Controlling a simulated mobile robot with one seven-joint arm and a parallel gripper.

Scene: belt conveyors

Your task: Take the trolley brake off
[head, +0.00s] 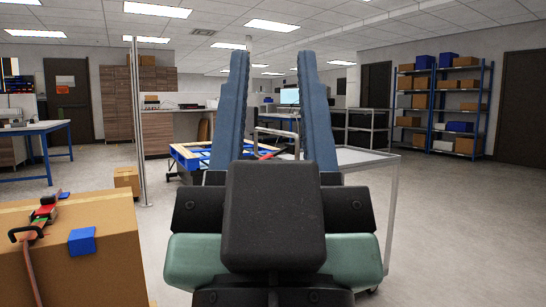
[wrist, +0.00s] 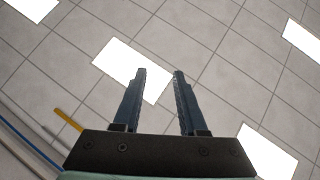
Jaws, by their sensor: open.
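A grey metal trolley (head: 365,157) stands behind my gripper, right of the middle in the head view. Its flat top, right leg and a dark caster at floor level show. Much of it is hidden behind my gripper, and I cannot make out its brake. My gripper (head: 273,58) fills the middle of the head view, with its two blue fingers pointing up, spread apart and empty. In the wrist view my gripper (wrist: 160,72) is also open, with only ceiling between and beyond the fingers.
A large cardboard box (head: 80,270) stands close at the left, with a blue block (head: 82,241) and a red tool on it. A thin post (head: 139,120) stands beyond it. A blue pallet-like frame (head: 187,160) is behind. Floor at the right (head: 460,220) is clear.

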